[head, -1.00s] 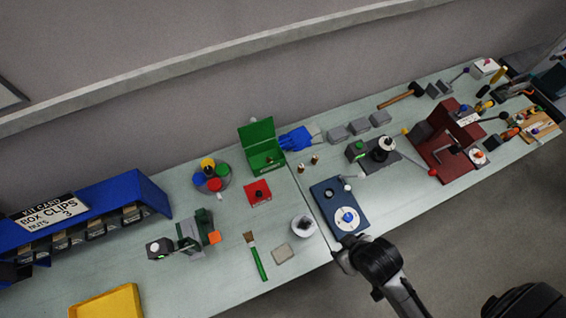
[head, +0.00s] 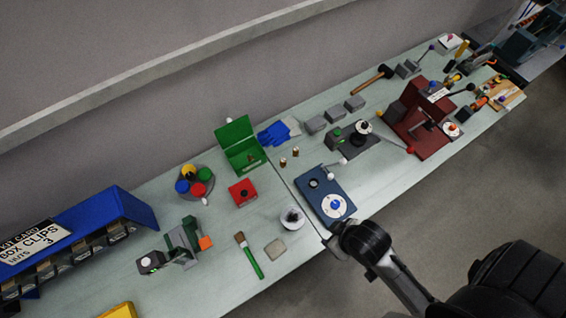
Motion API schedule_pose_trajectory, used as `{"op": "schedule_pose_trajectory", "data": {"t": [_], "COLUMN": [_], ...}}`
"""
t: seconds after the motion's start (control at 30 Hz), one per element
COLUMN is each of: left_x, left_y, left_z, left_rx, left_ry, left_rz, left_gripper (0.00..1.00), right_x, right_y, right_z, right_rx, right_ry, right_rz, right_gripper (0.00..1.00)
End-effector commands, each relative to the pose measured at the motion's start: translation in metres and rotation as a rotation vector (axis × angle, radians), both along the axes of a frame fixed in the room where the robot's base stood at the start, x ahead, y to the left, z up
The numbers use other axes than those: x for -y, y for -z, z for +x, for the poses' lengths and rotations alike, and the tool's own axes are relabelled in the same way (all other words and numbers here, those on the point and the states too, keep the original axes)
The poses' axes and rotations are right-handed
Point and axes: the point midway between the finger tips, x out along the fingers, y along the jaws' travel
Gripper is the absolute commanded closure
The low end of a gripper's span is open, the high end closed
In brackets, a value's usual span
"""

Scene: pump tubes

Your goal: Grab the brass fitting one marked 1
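Two small brass-coloured upright pieces stand on the bench near its middle, one nearer (head: 283,163) and one just behind it to the right (head: 295,152). They look like brass fittings, but any number on them is too small to read. A black and grey arm of mine comes in from the lower right. Its end, which I take as my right gripper (head: 337,236), is at the bench's front edge, well apart from the brass pieces. Its fingers cannot be made out. My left gripper is not in view.
A blue plate with a white dial (head: 325,190) lies between the arm and the brass pieces. A green open box (head: 238,148), blue gloves (head: 274,135), red block (head: 242,193) and grey blocks (head: 334,114) stand around. A dark red fixture (head: 420,130) is farther right.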

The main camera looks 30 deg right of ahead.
Motion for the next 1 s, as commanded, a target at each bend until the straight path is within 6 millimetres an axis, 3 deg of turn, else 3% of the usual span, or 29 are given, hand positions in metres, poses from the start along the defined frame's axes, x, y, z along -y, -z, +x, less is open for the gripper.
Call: {"op": "schedule_pose_trajectory", "data": {"t": [0.33,0.9,1.0], "left_x": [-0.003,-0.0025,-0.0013], "left_y": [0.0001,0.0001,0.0], "left_z": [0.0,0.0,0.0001], "left_rx": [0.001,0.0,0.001], "left_ry": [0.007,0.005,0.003], "left_rz": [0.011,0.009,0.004], "left_gripper": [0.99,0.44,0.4], "right_x": [0.0,0.0002,0.0004], "right_y": [0.0,0.0002,0.0002], "right_z": [-0.0001,-0.0002,-0.0003], "right_rx": [0.0,-0.001,-0.001], "right_ry": [0.0,-0.001,-0.002], "right_rz": [0.0,-0.001,-0.002], "right_gripper": [0.43,0.43,0.43]}}
